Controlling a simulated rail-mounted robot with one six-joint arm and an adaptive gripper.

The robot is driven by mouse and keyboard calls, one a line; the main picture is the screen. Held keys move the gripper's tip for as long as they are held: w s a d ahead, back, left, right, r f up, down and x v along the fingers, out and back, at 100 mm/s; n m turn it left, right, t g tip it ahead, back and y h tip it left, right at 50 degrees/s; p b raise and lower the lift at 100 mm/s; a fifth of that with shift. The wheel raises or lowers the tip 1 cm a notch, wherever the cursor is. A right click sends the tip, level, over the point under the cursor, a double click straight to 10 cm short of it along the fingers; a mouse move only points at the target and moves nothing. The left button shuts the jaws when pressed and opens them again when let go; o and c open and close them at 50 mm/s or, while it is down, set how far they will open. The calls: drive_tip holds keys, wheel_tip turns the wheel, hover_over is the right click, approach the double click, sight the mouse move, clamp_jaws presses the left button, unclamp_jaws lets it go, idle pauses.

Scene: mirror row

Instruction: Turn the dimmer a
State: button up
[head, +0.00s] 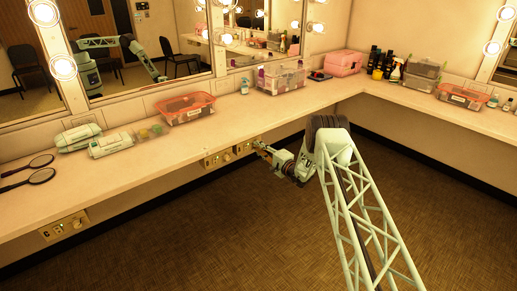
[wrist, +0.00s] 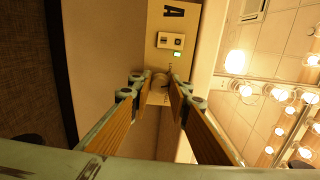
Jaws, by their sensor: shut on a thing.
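The dimmer panel (wrist: 172,30) marked with a black letter A fills the upper middle of the wrist view. My gripper is shut on this knob, which the fingers partly hide. In the head view my gripper (head: 261,147) reaches a tan panel (head: 241,148) on the counter's front face. The knob's turn angle is too small to read.
The counter (head: 225,120) overhangs above my gripper and holds red-rimmed bins (head: 186,108), bottles and hand mirrors (head: 42,175). The floor below is clear.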

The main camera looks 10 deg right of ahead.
drive_tip(key=shift+f+n, duration=0.15)
drive_tip(key=shift+n, duration=4.25)
drive_tip(key=o, duration=0.9)
drive_tip(key=shift+c, duration=0.2)
drive_tip(key=shift+s+d, duration=0.1)
drive_tip(key=shift+d, duration=0.05)
drive_tip(key=v, duration=1.1)
drive_tip(key=shift+s, duration=0.35)
drive_tip(key=shift+d, duration=0.1)
